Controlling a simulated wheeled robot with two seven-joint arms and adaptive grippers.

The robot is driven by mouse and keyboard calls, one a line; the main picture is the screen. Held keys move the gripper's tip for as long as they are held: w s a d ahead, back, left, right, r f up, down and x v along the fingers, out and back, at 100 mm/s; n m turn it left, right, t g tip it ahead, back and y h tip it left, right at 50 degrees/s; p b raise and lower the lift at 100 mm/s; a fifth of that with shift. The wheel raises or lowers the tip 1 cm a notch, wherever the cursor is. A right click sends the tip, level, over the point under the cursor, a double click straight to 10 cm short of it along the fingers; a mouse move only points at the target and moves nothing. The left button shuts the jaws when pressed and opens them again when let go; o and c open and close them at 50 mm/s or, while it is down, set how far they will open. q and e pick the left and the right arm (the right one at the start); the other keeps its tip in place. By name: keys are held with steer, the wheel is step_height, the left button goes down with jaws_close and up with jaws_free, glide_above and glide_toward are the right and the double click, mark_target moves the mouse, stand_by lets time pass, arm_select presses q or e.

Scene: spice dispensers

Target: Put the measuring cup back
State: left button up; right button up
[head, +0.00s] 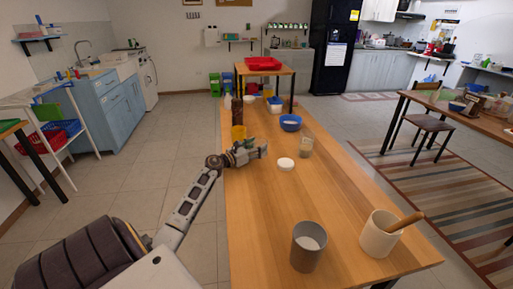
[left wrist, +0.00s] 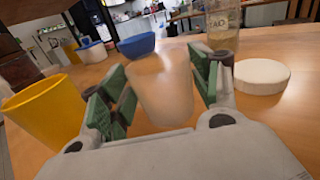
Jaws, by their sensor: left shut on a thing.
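A pale, translucent cup (left wrist: 161,86), which looks like the measuring cup, stands between the green-padded fingers of my left gripper (left wrist: 160,92) in the left wrist view. The gripper is shut on it from both sides. In the head view my left gripper (head: 252,154) is over the left edge of the long wooden table, and I cannot make out the cup clearly there. A yellow cup (left wrist: 44,112) stands close on the left. A white round lid (left wrist: 261,76) and a glass jar (left wrist: 222,27) are on the right. My right gripper is not in view.
The wooden table (head: 262,215) holds a blue bowl (head: 291,122), a grey cup (head: 308,250) with white contents and a beige mortar (head: 378,238) with a wooden pestle (head: 406,222). White tubs stand farther back.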

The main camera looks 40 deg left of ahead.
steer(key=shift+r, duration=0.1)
arm_select(q)
steer(key=o, duration=1.1)
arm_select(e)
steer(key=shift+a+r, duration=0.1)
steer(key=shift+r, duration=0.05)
